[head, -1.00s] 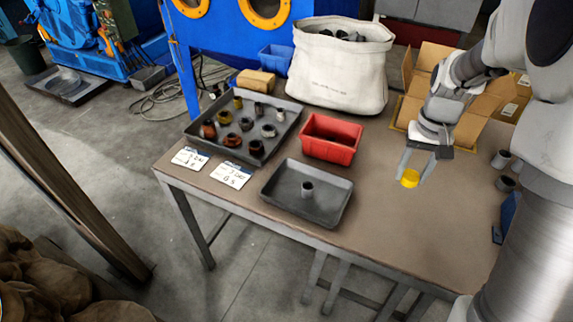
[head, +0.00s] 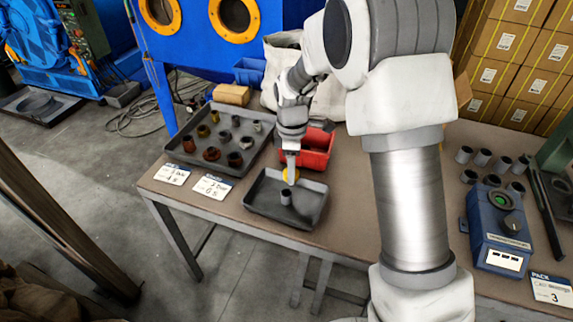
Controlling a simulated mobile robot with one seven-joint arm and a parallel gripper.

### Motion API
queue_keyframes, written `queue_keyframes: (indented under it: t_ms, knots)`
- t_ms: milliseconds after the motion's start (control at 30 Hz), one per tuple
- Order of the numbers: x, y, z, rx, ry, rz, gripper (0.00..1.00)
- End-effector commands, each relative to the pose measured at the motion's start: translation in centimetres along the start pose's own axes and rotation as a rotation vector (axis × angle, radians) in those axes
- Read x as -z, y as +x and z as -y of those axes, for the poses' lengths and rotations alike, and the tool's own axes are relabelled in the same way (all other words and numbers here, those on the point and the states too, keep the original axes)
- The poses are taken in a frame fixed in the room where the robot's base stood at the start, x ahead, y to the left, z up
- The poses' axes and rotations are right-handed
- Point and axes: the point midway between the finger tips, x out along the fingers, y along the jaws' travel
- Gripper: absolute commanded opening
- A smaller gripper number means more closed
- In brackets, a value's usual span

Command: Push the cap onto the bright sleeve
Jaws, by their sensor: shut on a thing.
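My finger covers part of the cap. A grey sleeve (head: 286,197) stands upright alone in that tray (head: 314,214). The cap appears just above and behind the sleeve in the picture. I cannot tell the exact gap between them.
A larger tray (head: 176,153) with several rusty and grey sleeves stands at the left. A red bin (head: 318,150) is close behind my gripper. Several grey sleeves and a blue device (head: 499,232) stand at the right. My arm hides the table's middle.

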Motion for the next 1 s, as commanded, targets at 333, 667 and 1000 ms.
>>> queue_keyframes:
  t_ms: [333, 667, 1000]
  knots:
    - [1.3, 0.9, 0.0, 0.001, -0.137, -0.004, 0.0]
    - [1.3, 3.6, 0.0, 0.0, -0.132, -0.004, 0.0]
    - [1.3, 5.9, 0.0, 0.001, -0.132, -0.004, 0.0]
